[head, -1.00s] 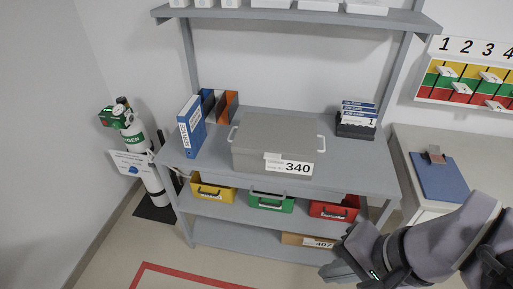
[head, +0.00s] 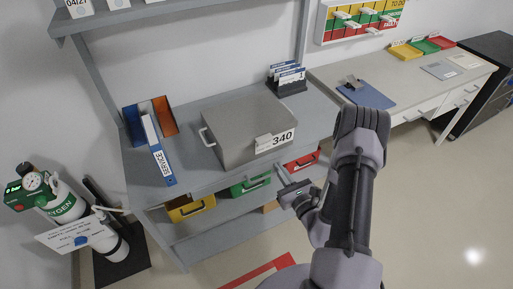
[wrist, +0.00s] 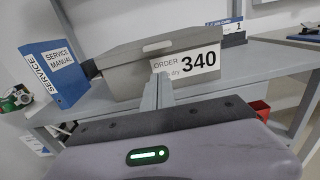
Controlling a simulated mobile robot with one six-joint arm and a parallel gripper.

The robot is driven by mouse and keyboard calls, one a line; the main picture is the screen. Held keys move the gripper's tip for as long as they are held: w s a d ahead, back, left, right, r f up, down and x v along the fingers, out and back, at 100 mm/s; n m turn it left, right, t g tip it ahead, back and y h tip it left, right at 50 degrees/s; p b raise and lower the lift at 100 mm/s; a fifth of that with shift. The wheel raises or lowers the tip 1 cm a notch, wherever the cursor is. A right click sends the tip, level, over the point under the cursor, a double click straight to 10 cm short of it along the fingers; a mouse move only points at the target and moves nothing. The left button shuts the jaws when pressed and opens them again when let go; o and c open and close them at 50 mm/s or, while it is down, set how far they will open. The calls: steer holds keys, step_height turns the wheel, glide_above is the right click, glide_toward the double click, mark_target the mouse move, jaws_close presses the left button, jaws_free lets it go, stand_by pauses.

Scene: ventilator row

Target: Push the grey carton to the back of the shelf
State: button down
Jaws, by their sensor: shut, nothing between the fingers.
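The grey carton (head: 235,130) is a lidded box with side handles and a white "ORDER 340" label. It sits on the grey shelf unit's wide upper board (head: 148,186), close to the front edge, with bare board behind it. In the wrist view the carton (wrist: 130,72) is straight ahead, its label to the right of the fingers. My gripper (head: 279,168) is shut and empty, in front of the carton near the board's front edge. In the wrist view the fingertips (wrist: 160,76) overlap the label's left end. I cannot tell whether they touch the carton.
A blue service binder (head: 158,152) stands left of the carton, and a card holder (head: 287,84) is behind it to the right. Yellow (head: 190,208), green (head: 251,185) and red (head: 302,160) bins are below. Oxygen cylinders (head: 62,202) stand at left.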

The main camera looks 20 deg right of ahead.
steer(key=w, duration=0.3)
steer(key=w+b, duration=0.1)
steer(key=w, duration=0.7)
steer(key=shift+a, duration=0.25)
